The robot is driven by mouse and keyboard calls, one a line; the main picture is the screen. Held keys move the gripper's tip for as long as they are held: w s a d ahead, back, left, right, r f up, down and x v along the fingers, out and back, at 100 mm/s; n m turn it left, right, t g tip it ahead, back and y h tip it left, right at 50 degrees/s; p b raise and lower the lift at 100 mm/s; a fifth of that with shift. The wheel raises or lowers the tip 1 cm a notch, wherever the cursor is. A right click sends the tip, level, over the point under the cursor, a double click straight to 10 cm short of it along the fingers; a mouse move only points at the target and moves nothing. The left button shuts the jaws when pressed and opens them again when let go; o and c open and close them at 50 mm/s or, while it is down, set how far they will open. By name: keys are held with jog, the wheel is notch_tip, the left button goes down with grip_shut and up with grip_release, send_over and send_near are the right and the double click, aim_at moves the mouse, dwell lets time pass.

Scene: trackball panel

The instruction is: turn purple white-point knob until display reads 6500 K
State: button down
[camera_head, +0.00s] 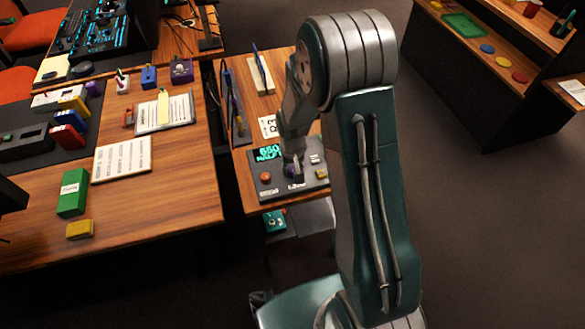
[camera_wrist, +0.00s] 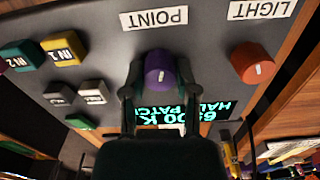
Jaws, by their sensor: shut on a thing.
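The purple white-point knob (camera_wrist: 159,74) sits on the grey panel (camera_wrist: 205,45), beside a label reading POINT. A white line marks its face. My gripper (camera_wrist: 160,82) is shut on it, one dark finger on each side. The knob also shows small in the head view (camera_head: 290,171), partly hidden by my gripper. The display (camera_wrist: 190,108) is upside down in the wrist view and partly covered by a finger; 6, 00 K and PATCH show. In the head view the display (camera_head: 268,153) seems to read 650 and HALF, its right part hidden by my arm.
A red knob (camera_wrist: 251,63) labelled LIGHT is beside the purple one. A larger desk (camera_head: 190,208) with papers and boxes stands left of the panel's table.

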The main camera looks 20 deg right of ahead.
aim_at(292, 169)
jog(key=shift+s+f, duration=0.15)
jog(key=shift+s, duration=0.1)
jog(key=shift+c, duration=1.9)
grip_release()
jog(key=shift+w, duration=0.1)
jog(key=shift+w+r, duration=0.1)
jog(key=shift+r, duration=0.3)
notch_tip(292, 169, up, 11)
jog(key=shift+r, duration=0.15)
jog(key=shift+a, duration=0.1)
